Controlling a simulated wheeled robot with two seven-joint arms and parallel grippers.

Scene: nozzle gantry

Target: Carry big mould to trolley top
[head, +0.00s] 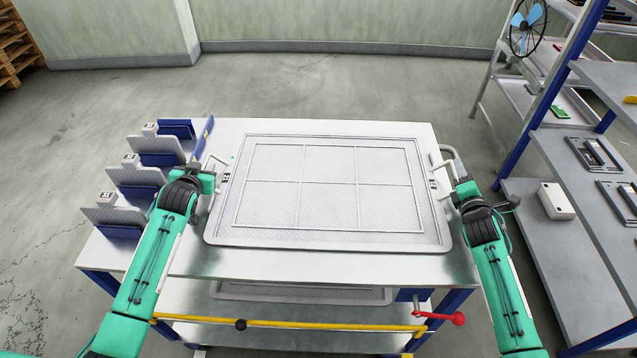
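The big mould (428,215) is a wide grey panel with a raised rim and a ribbed grid of several cells. It lies level over the trolley top (330,265); I cannot tell whether it rests fully on it. A pale handle stands at each short side. My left gripper (217,172) is at the left handle (208,159). My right gripper (452,187) is at the right handle (447,151). The fingers are too small and partly hidden by the wrists, so their grip on the handles does not show clearly.
Several blue-and-grey holders (137,176) line the trolley's left edge. Below are a lower shelf with another grey panel (300,294), a yellow bar (290,324) and a red-knobbed lever (457,318). A shelf rack (545,190) stands close on the right. Floor behind is clear.

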